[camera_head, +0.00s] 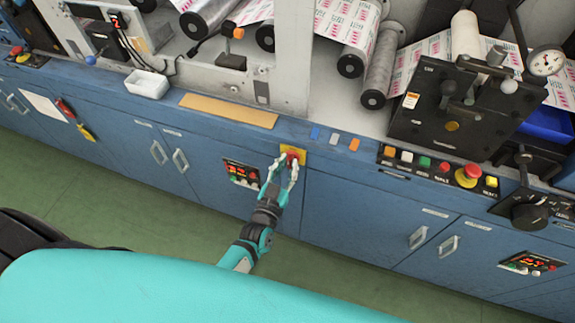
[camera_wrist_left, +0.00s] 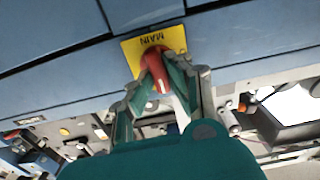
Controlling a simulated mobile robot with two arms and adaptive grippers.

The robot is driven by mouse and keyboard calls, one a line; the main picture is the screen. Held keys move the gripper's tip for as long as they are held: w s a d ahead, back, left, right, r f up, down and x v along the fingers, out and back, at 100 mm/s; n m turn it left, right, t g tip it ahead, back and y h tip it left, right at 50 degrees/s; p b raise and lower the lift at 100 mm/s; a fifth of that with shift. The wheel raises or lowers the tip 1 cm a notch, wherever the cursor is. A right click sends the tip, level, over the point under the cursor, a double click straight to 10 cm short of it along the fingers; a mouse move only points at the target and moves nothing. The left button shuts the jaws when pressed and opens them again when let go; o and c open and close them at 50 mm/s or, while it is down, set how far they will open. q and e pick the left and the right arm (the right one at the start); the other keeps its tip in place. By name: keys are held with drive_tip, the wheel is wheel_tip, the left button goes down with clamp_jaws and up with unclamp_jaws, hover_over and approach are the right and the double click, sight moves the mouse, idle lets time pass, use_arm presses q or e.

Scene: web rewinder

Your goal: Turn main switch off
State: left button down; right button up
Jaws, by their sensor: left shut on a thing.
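The main switch is a red knob on a yellow plate, set in the blue cabinet front. In the head view the red knob (camera_head: 292,154) shows just beyond my left gripper (camera_head: 283,166), with part of the yellow plate (camera_head: 303,154) beside it. In the left wrist view the yellow plate (camera_wrist_left: 172,40) reads MAIN, and the red knob (camera_wrist_left: 153,67) sits between the fingers of my left gripper (camera_wrist_left: 158,78). The fingers are shut on the knob and hide parts of its sides. My right gripper is not in view.
A control panel with a red digital display (camera_head: 241,173) is just left of the switch. A red emergency button (camera_head: 468,175) and several coloured buttons line the cabinet edge to the right. A white tray (camera_head: 147,84) stands at the left. Green floor (camera_head: 130,215) lies in front.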

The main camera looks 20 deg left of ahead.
use_arm(q)
drive_tip(key=n, duration=0.4)
drive_tip(key=shift+a+f, duration=0.1)
drive_tip(key=n+b, duration=0.1)
drive_tip(key=n, duration=0.3)
drive_tip(key=shift+n, duration=0.4)
drive_tip(key=n+b, duration=0.1)
drive_tip(key=n, duration=0.3)
drive_tip(key=shift+a+f+b, duration=0.15)
drive_tip(key=shift+b, duration=0.15)
drive_tip(key=n+b, duration=0.1)
drive_tip(key=n, duration=0.3)
drive_tip(key=shift+f+n, duration=0.1)
drive_tip(key=shift+n, duration=0.2)
drive_tip(key=c, duration=1.3)
unclamp_jaws()
